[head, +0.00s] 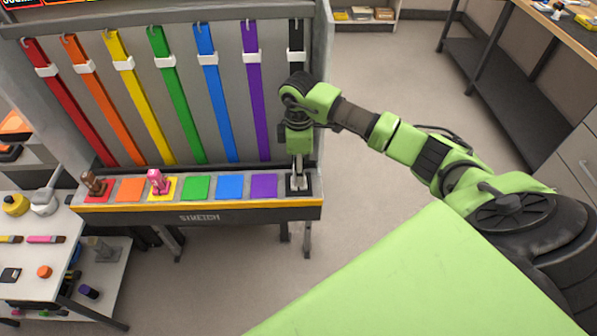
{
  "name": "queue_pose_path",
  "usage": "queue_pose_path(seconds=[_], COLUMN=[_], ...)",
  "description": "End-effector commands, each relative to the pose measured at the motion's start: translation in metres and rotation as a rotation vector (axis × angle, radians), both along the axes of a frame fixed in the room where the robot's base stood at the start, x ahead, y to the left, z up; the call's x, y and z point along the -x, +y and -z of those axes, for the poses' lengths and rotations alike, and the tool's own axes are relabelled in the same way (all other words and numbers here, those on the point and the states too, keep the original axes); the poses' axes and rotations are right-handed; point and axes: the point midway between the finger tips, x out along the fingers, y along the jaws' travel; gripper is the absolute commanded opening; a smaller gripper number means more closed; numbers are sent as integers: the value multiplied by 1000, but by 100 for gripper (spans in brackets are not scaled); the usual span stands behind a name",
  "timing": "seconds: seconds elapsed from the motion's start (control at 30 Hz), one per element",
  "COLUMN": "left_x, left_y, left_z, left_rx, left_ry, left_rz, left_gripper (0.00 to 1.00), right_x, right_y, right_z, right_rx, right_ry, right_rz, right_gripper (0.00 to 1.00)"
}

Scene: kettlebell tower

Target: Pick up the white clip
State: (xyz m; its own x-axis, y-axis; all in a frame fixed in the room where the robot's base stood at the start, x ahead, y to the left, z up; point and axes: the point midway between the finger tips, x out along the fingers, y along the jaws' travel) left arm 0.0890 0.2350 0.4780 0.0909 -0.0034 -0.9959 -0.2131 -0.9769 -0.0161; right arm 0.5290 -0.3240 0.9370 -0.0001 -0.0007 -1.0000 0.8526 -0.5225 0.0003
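White clips sit on the hanging coloured bands, one on each, such as the one on the red band (46,70), the one on the blue band (206,59) and the one on the black band (295,55). My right gripper (298,180) points down over the black square at the right end of the ledge, below the black band. A small pale grey shape shows at its fingertips. I cannot tell whether this is the fingers or something between them. The arm hides part of the black band. My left gripper is out of view.
The ledge (200,216) holds coloured squares. A brown figure (93,183) stands on the red square and a pink figure (158,181) on the yellow one. A cluttered white table (35,255) is at the left, a workbench at the upper right.

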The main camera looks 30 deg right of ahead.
Motion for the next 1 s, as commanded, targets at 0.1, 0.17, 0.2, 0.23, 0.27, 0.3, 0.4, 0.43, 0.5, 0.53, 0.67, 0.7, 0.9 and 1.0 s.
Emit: queue_pose_path(seconds=[0.1, 0.17, 0.2, 0.23, 0.27, 0.3, 0.4, 0.43, 0.5, 0.53, 0.67, 0.7, 0.9, 1.0], left_x=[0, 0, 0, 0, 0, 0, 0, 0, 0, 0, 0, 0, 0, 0], left_y=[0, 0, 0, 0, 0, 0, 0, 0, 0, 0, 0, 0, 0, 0], left_z=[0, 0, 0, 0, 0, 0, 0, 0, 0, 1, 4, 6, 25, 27], left_rx=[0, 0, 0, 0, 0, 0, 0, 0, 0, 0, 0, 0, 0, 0], left_ry=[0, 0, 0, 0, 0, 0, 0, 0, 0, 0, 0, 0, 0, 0], left_rz=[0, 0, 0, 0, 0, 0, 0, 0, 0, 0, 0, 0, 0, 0], left_gripper=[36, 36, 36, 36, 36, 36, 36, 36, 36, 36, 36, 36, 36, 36], right_x=[0, 0, 0, 0, 0, 0, -1, -1, -1, -1, -1, -1, -2, 12], right_y=[0, 0, 0, 0, 0, 0, 0, 0, 0, 0, 0, 0, 0, 8], right_z=[0, 0, 0, 0, 0, 0, -1, -1, -1, -1, -5, -7, -30, -47], right_rx=[0, 0, 0, 0, 0, 0, 0, 0, 0, 0, -1, -1, 0, 0], right_ry=[0, 0, 0, 0, 0, 0, -1, -1, -1, -1, -3, -3, -8, -6], right_rz=[0, 0, 0, 0, 0, 0, 0, 0, 0, 0, 0, 0, -1, -4], right_gripper=[26, 10, 0, 0, 0, 0, 0, 0, 0, 0, 0, 0, 0, 0])
